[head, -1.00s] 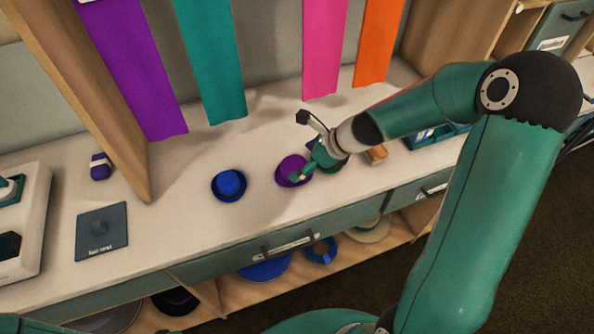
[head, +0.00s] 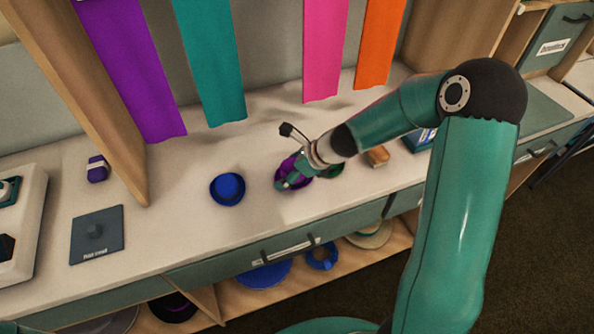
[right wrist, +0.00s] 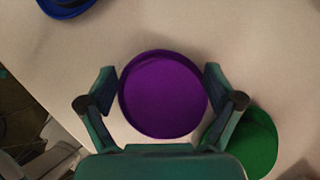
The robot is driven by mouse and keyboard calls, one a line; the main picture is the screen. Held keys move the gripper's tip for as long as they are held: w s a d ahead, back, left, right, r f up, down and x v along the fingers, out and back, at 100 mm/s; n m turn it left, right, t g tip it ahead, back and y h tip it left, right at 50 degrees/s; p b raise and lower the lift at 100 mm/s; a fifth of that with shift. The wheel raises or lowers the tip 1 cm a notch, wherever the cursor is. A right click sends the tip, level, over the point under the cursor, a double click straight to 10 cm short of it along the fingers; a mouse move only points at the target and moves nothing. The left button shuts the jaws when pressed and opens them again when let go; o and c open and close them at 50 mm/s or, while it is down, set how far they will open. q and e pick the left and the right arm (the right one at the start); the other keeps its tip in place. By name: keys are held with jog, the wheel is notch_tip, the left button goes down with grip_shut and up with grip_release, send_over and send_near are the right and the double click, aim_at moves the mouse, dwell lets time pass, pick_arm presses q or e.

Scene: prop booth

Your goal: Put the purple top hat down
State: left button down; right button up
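The purple top hat (head: 284,168) is on the white counter, partly hidden by my right gripper in the head view. In the right wrist view the hat (right wrist: 163,95) is a purple disc with a darker rim, between the two fingers. My right gripper (head: 295,175) is over the hat; in the right wrist view the gripper (right wrist: 160,75) is open, one finger on each side, with narrow gaps between the fingertips and the hat. My left gripper does not show.
A blue hat (head: 228,188) stands left of the purple one. A green hat (head: 332,171) is close on its right, near my right finger. A dark square pad (head: 98,248) lies at the left of the counter. A wooden divider (head: 88,95) stands behind. Bare counter lies between pad and blue hat.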

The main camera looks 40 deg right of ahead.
jog(key=shift+s, duration=0.1)
jog(key=c, duration=0.7)
jog(key=shift+a, duration=0.1)
jog(key=shift+c, duration=0.2)
